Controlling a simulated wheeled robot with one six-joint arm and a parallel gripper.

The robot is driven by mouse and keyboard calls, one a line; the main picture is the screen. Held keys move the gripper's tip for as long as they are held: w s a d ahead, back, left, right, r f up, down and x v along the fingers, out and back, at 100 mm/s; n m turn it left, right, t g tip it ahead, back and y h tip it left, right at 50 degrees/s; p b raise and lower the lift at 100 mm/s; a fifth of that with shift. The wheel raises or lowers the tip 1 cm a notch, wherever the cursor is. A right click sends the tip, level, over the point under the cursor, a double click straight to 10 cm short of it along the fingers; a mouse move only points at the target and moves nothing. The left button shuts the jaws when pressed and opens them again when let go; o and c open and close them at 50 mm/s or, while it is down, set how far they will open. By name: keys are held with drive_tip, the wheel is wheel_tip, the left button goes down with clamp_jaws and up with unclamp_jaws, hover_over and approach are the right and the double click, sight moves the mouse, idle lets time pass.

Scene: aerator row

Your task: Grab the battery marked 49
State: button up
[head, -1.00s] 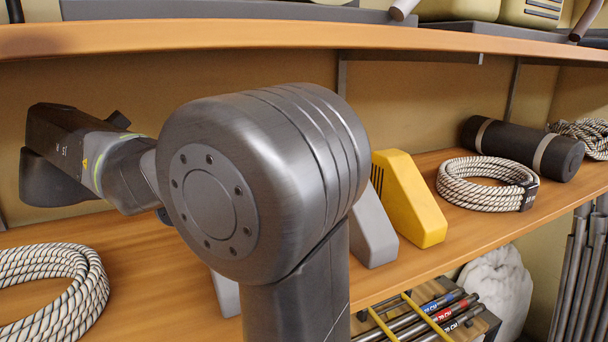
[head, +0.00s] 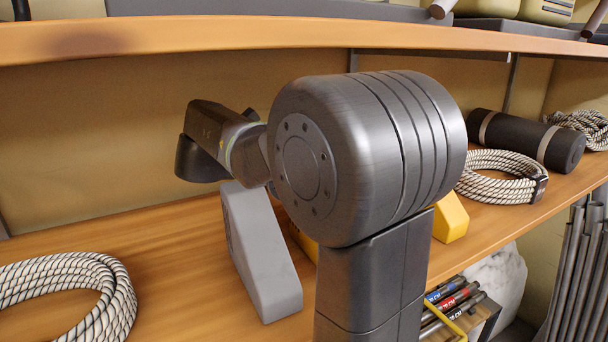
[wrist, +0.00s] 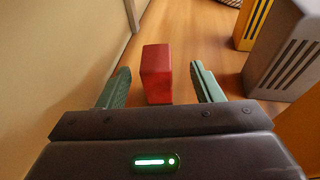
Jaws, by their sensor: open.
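In the wrist view a red block (wrist: 156,75) stands upright on the wooden shelf, close to the back wall. No number can be read on it, so I cannot tell whether it is the battery marked 49. My gripper (wrist: 160,68) is open, with its green fingers on either side of the red block in the picture. Clear gaps show on both sides and nothing is held. How deep the block sits between the fingers is unclear. In the head view my arm hides the red block and the fingers.
Vented grey (wrist: 285,50) and yellow (wrist: 254,22) wedge-shaped cases stand right of the gripper. In the head view a grey case (head: 258,255) stands beside my arm. Coiled ropes (head: 65,290) and a black roll (head: 525,140) lie on the shelf (head: 180,285). An upper shelf (head: 250,36) runs overhead.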

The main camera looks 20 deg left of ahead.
drive_tip(key=x, duration=0.4)
drive_tip(key=shift+w+r+p, duration=0.1)
drive_tip(key=shift+w+p, duration=0.15)
drive_tip(key=shift+p, duration=0.1)
clamp_jaws()
drive_tip(key=shift+r, duration=0.1)
